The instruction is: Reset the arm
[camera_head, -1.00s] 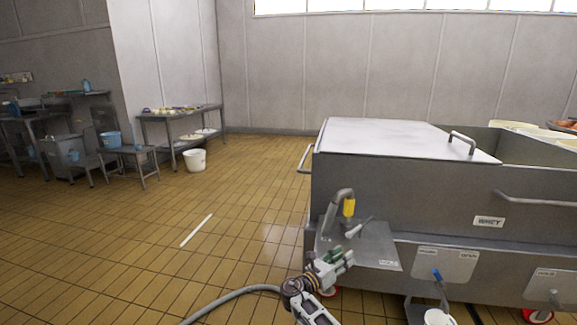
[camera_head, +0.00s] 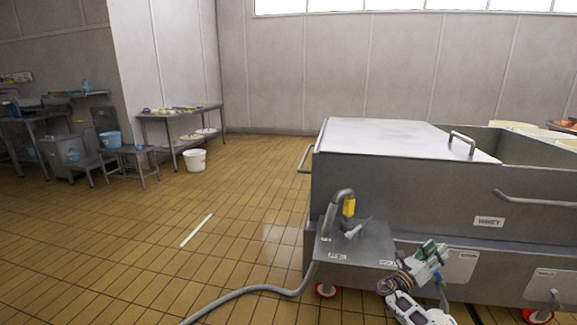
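My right gripper (camera_head: 433,252) is low in the head view, right of centre, in front of the lower panels of the steel vat (camera_head: 400,195). It points up and to the right, and green pads show at its fingers. No object shows in it, but the gap between the fingers is too small to judge. My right arm comes up from the bottom edge below it and covers part of the vat's lower front. My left gripper is not in view.
A small steel shelf (camera_head: 345,250) carries a bent pipe with a yellow grip (camera_head: 349,207), left of my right gripper. A grey hose (camera_head: 250,290) runs across the floor. Open tiled floor (camera_head: 130,240) lies to the left. A white bucket (camera_head: 195,160) stands by the back table (camera_head: 180,112).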

